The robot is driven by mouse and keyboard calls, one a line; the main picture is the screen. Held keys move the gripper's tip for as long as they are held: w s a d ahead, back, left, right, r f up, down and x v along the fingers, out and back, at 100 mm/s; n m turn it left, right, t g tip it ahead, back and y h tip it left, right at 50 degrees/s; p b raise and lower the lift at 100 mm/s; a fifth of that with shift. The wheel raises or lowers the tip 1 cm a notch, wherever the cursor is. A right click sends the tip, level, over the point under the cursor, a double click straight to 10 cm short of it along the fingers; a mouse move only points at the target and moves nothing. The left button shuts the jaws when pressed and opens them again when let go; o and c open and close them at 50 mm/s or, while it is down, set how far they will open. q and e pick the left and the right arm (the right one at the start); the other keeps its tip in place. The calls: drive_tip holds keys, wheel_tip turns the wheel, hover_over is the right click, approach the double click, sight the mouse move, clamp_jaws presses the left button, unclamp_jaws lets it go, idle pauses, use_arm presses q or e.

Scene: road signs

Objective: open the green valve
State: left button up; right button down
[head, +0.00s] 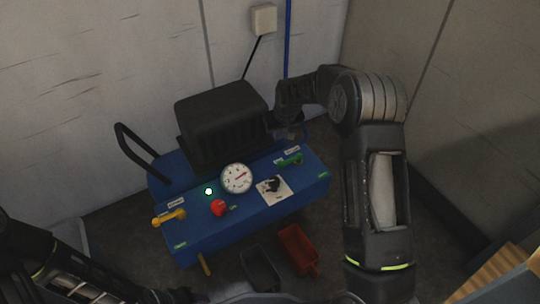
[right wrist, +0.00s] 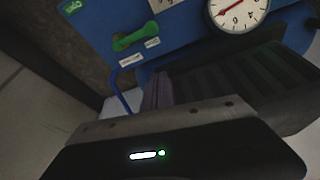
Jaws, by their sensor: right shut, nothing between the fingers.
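The green valve (head: 290,160) has a lever-like handle and sits on the right part of the blue panel's top, beside a white label. In the right wrist view the green valve (right wrist: 135,37) is at the upper left, its handle slanting up to the right. My right gripper (head: 289,132) is just behind the valve, beside the black box, partly hidden by dim light. In the right wrist view its fingers (right wrist: 157,90) are shut and empty, apart from the handle. My left arm enters at the lower left; its gripper is not visible.
A black ribbed box (head: 222,122) stands behind. Dark (head: 260,268) and red (head: 297,250) bins lie in front.

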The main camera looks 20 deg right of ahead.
sight(291, 160)
drive_tip(key=b+x, duration=0.4)
drive_tip(key=x, duration=0.5)
drive_tip(key=shift+f, duration=0.4)
drive_tip(key=shift+s+f, duration=0.2)
drive_tip(key=shift+f, duration=0.1)
drive_tip(key=s+b, duration=0.1)
drive_tip(key=s, duration=0.2)
drive_tip(key=shift+s+a+f, duration=0.1)
